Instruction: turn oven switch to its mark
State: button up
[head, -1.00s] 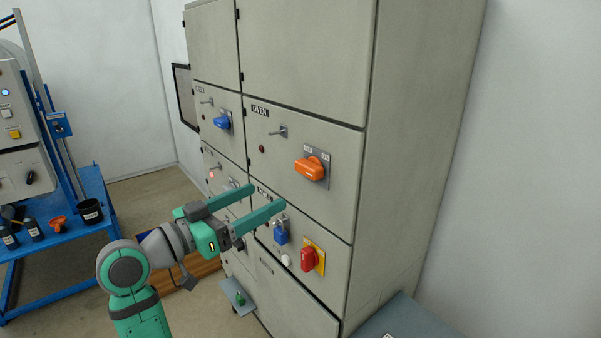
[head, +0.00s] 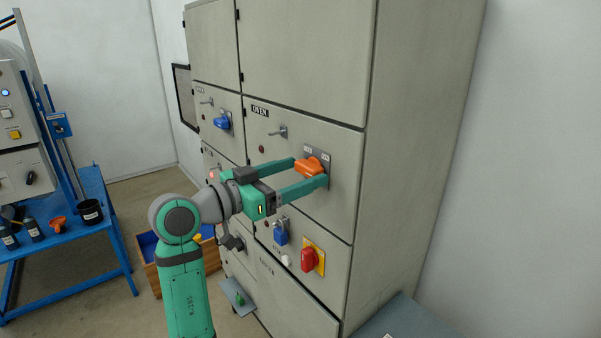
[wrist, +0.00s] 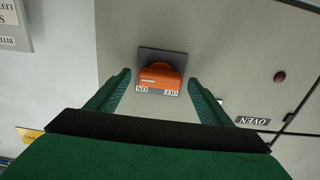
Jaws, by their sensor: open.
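The oven switch (head: 310,166) is an orange rotary handle on a grey square plate, on the cabinet door labelled OVEN. In the wrist view the orange switch (wrist: 160,77) shows upside down, with ON and OFF labels on its plate. My gripper (head: 310,172) is open at the switch, one green finger on each side of the handle. In the wrist view my gripper (wrist: 160,80) has its fingers apart, with visible gaps to the handle. Whether the fingertips reach past the handle's front is hard to tell.
A red switch on a yellow plate (head: 311,258) and a blue padlock-like part (head: 281,235) sit below. A blue switch (head: 222,122) is on the door to the left. A small toggle lever (head: 279,131) sticks out left of the oven switch.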

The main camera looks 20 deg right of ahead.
jog(key=shift+w+d, duration=0.15)
jog(key=shift+d, duration=0.3)
jog(key=c, duration=1)
jog(key=shift+c, duration=0.2)
